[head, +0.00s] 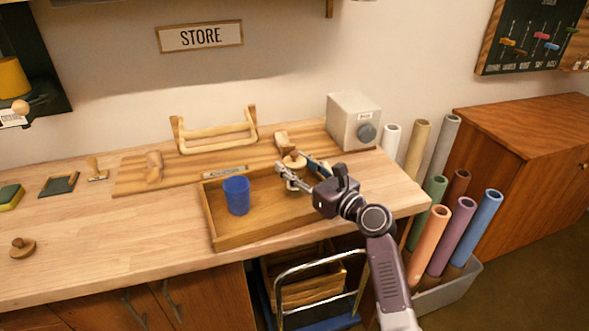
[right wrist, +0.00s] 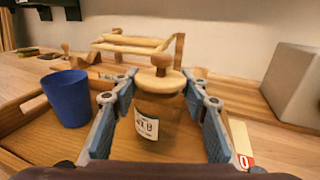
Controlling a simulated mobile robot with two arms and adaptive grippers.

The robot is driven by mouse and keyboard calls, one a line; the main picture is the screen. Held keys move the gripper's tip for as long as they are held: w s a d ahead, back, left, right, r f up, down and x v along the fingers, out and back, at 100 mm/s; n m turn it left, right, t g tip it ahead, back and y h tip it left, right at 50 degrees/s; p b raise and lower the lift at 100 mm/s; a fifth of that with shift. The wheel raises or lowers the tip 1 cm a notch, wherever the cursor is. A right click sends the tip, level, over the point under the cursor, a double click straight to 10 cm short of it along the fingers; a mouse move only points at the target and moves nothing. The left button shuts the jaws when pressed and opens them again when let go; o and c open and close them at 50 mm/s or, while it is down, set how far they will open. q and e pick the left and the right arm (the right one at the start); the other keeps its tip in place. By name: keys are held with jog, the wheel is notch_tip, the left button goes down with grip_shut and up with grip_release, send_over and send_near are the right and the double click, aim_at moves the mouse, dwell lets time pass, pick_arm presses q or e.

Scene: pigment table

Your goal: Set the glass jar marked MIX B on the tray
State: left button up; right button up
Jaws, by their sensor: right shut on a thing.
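The glass jar (right wrist: 158,108) has a brownish body, a wooden lid with a round knob and a white label, partly readable as MIX B. In the head view only its lid (head: 294,161) shows clearly; the gripper covers much of the rest. My right gripper (head: 296,178) is shut on the jar, with its blue-padded fingers on either side in the right wrist view (right wrist: 160,118). The wooden tray (head: 228,240) lies on the bench, and the jar is upright at its back right part. I cannot tell whether its base touches the tray. My left gripper is not in view.
A blue cup (head: 236,196) stands in the tray's left part. Behind are a wooden rack (head: 215,137) and a grey box (head: 353,120). A wooden lid (head: 22,247) lies at the bench's left. Coloured rolls (head: 462,235) stand right of the bench. The bench left of the tray is mostly clear.

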jog(key=shift+f, duration=0.15)
jog(key=shift+f, duration=0.1)
jog(key=o, duration=1.3)
jog(key=shift+f, duration=0.1)
jog(key=shift+s+d, duration=0.1)
jog(key=shift+s, duration=0.05)
jog(key=v, duration=1.1)
jog(key=shift+s+d+r, duration=0.15)
jog(key=shift+s+r, duration=0.05)
jog(key=shift+s, duration=0.1)
